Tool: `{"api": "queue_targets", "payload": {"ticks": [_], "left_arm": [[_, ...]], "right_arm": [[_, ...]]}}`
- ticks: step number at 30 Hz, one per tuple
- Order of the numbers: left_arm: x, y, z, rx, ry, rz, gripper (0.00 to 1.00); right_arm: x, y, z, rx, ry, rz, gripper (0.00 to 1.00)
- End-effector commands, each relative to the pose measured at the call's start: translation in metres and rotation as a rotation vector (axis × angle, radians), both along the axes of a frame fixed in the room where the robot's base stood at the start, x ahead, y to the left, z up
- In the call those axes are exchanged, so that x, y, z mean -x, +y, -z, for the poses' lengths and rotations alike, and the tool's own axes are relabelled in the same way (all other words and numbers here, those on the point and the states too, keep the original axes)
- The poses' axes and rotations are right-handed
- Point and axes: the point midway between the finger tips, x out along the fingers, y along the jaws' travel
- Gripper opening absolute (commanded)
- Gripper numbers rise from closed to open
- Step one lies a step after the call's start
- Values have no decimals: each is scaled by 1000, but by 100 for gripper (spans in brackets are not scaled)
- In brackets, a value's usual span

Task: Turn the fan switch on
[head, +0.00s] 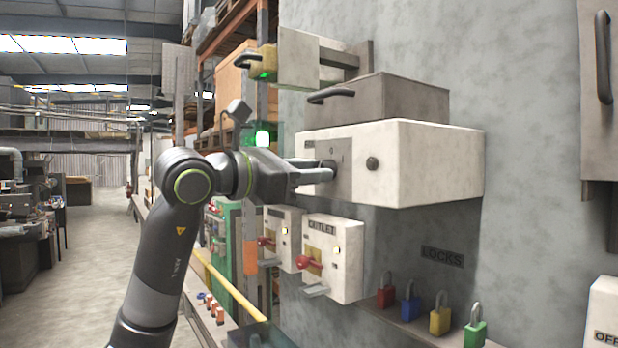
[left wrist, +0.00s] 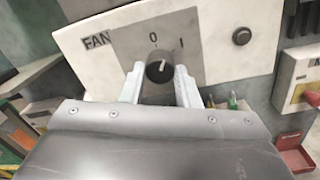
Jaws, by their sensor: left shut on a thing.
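The white fan box (head: 430,165) is mounted on the grey wall, with a grey switch plate on its front. The dark round fan switch knob (left wrist: 159,70) has a white pointer line that points up and slightly right, roughly between 0 and I. My left gripper (head: 322,170) is shut on the knob, one finger on each side, as the left wrist view (left wrist: 160,80) also shows. My right gripper is not in view.
A small dark button (head: 372,163) sits right of the plate. Below are an OUTLET box (head: 345,262) with a red handle and a ledge with several coloured padlocks (head: 440,315). A grey box (head: 390,100) with a handle stands above.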

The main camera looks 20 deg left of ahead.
Motion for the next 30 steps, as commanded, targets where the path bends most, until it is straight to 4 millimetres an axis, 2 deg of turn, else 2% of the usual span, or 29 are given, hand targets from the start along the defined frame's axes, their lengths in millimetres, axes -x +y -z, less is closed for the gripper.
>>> {"api": "queue_targets", "payload": {"ticks": [15,30], "left_arm": [[0,1,0,-305,-237,-1,6],[0,1,0,-384,-300,0,6]], "right_arm": [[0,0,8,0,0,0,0],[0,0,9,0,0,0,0]]}}
